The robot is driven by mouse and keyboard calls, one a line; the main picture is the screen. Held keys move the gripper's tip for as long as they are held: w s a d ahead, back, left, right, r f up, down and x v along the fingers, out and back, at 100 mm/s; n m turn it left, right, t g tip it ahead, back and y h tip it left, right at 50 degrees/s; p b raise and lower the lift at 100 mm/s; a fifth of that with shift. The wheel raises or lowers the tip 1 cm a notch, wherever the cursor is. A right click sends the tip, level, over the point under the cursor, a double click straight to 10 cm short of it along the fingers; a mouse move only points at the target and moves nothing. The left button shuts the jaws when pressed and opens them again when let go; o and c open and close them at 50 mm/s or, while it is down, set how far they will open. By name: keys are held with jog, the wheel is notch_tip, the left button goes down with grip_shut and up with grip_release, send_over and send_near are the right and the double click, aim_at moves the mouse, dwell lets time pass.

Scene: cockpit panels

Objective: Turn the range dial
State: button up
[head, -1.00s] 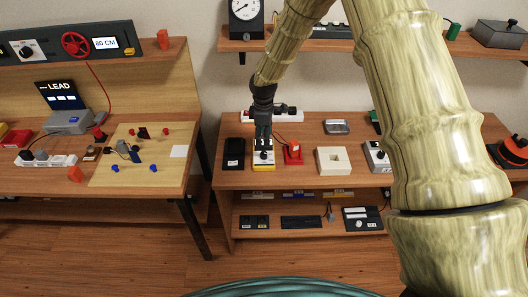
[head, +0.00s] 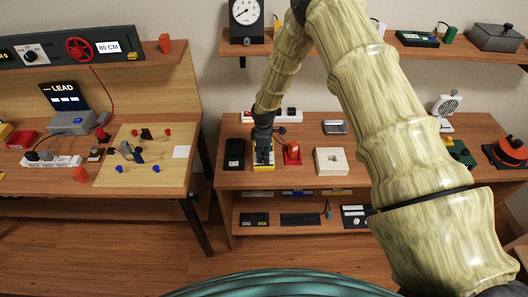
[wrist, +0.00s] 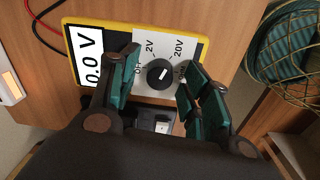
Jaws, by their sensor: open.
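The meter (wrist: 206,55) is a yellow-edged box with a white face, lying on the right bench; in the head view its yellow edge (head: 263,168) shows below my gripper. Its display (wrist: 92,56) reads 0.0 V. The black range dial (wrist: 159,74) has a white mark that appears to point up and right, toward the 20V side. Labels OFF, 2V and 20V are readable around it; another on the right is partly hidden by a finger. My gripper (wrist: 162,76) is open, with its fingers on either side of the dial and a visible gap. In the head view my gripper (head: 263,157) hides the dial.
A black device (head: 234,153) stands left of the meter, and a red switch (head: 292,153) stands close on its right. A white box (head: 331,161) is further right. A power strip (head: 288,114) lies behind. Red and black leads (wrist: 45,25) run beside the meter.

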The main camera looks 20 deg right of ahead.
jog(key=shift+f, duration=0.2)
grip_shut()
